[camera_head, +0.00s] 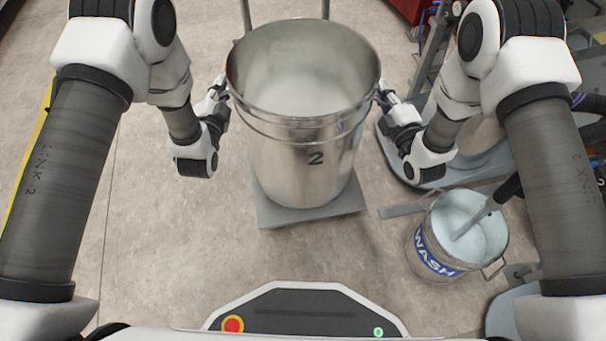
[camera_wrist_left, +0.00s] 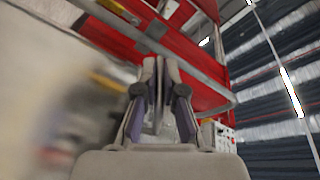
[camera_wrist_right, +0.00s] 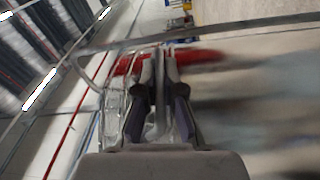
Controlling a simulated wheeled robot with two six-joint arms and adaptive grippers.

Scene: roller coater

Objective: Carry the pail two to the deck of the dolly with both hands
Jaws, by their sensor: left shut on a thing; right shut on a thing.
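I cannot tell whether the pail's base touches the deck. My left gripper (camera_head: 224,92) is shut on the pail's left side just below the rim. My right gripper (camera_head: 382,95) is shut on the opposite side. In the wrist views, the left fingers (camera_wrist_left: 159,68) and right fingers (camera_wrist_right: 160,65) are closed near the curved metal rim.
A pail labelled "WASH" (camera_head: 436,252) with pale liquid and a tool in it stands on the floor at right. Grey-based equipment (camera_head: 474,165) stands behind it. A red unit (camera_head: 408,8) is at the back. The floor (camera_head: 175,240) at left is clear.

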